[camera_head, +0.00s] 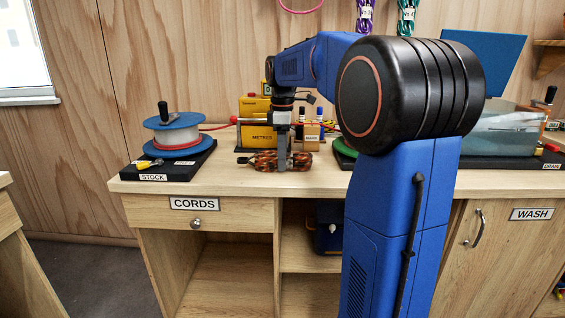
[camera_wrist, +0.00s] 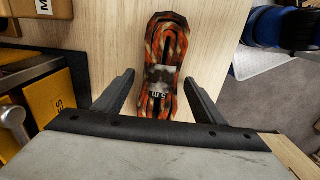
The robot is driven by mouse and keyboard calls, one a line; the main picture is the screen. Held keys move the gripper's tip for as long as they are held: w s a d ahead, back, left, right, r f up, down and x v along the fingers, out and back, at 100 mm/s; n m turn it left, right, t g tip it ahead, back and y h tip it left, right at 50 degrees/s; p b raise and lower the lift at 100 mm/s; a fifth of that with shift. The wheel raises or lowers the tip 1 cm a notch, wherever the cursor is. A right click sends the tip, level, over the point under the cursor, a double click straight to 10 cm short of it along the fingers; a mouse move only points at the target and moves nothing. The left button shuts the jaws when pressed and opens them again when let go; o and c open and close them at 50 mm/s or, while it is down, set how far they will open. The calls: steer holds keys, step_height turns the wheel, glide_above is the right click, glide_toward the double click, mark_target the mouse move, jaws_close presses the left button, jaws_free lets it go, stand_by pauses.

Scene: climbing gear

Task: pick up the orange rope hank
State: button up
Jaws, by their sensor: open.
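The orange rope hank (camera_head: 264,160) lies on the wooden bench top, an orange and dark bundle with a grey band around its middle. In the wrist view the hank (camera_wrist: 162,60) runs lengthwise away from me, its near end reaching between the open fingers. My gripper (camera_head: 284,163) points down at the hank in the head view and hides part of it. In the wrist view my gripper (camera_wrist: 158,90) is open, with one finger on each side of the hank and gaps between. I cannot tell how high the fingertips are above the bench.
A cord spool on a black STOCK base (camera_head: 152,172) is at the left. A clear water tank (camera_head: 500,130) is at the right. The bench's front edge is close, with free top left of the hank.

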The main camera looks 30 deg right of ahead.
steer(key=shift+f, duration=0.15)
steer(key=c, duration=1.4)
steer(key=shift+o, duration=0.2)
